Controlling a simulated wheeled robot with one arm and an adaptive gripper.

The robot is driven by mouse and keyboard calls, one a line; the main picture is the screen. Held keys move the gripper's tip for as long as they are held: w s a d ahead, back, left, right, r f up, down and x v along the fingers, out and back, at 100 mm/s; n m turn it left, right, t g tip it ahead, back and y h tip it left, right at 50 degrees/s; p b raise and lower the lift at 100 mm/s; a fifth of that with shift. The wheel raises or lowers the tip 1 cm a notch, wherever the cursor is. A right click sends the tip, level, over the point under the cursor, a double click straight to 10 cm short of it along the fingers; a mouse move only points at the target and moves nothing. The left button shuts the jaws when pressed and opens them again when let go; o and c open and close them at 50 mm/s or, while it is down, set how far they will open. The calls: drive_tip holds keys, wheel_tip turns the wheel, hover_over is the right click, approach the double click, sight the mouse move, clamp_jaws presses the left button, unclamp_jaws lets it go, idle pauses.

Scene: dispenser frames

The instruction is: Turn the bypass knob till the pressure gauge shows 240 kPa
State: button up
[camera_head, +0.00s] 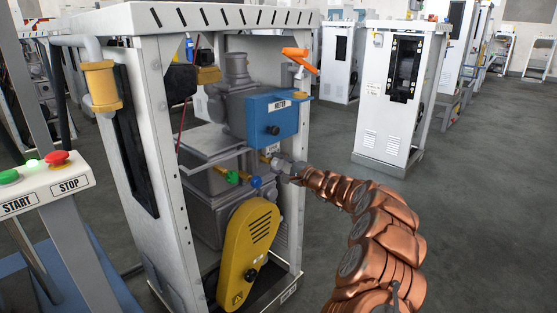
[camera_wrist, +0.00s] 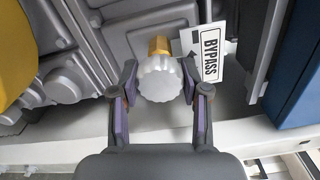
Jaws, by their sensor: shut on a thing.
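The bypass knob (camera_wrist: 161,80) is a white, ridged round cap on a brass stem in the wrist view. A BYPASS label (camera_wrist: 209,54) with an arrow is beside it on the right. My gripper (camera_wrist: 160,88) has one finger on each side of the knob and is shut on it. In the head view my gripper (camera_head: 284,168) reaches into the open dispenser frame (camera_head: 160,150) from the right, below the blue METER box (camera_head: 272,117). The knob is hard to make out there. I cannot make out a pressure gauge or a reading in either view.
A yellow belt guard (camera_head: 250,250) is below my gripper, and a blue knob (camera_head: 255,182) is close to its left. The frame's right post stands near my wrist. A START/STOP panel (camera_head: 45,188) is at the left. Open floor (camera_head: 460,220) lies to the right.

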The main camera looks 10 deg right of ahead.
drive_tip(key=m+p, duration=0.2)
drive_tip(key=m, duration=0.3)
idle(0.5)
drive_tip(key=o, duration=1.1)
drive_tip(key=shift+o, duration=0.2)
drive_tip(key=shift+s+d, duration=0.35)
drive_tip(key=shift+d, duration=0.05)
drive_tip(key=v, duration=1.1)
